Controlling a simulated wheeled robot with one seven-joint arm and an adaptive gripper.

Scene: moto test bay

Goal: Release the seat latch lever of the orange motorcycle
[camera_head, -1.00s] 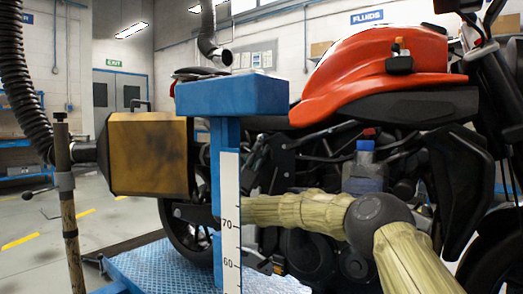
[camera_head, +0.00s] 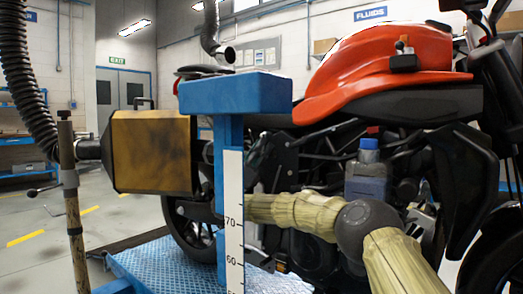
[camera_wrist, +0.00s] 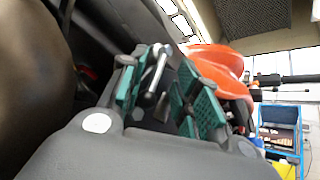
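The orange motorcycle (camera_head: 400,75) stands side-on in the head view, its tank and seat at upper right. In the wrist view, a silver lever-like rod (camera_wrist: 154,68) with a rounded end shows between the teal finger pads of my gripper (camera_wrist: 166,96); it may be the seat latch lever. My gripper is open, its pads apart on either side of the rod. I cannot tell whether either pad touches it. Orange bodywork (camera_wrist: 222,68) lies just beyond the right pad. In the head view the blue post hides the end of my arm, and I cannot make out the lever there.
A blue post with a flat top (camera_head: 235,95) and a white scale (camera_head: 233,215) stands close in front of the bike. A yellow-brown box (camera_head: 152,150) with a black hose (camera_head: 22,85) is at left. A blue-capped bottle (camera_head: 367,165) stands by the engine.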

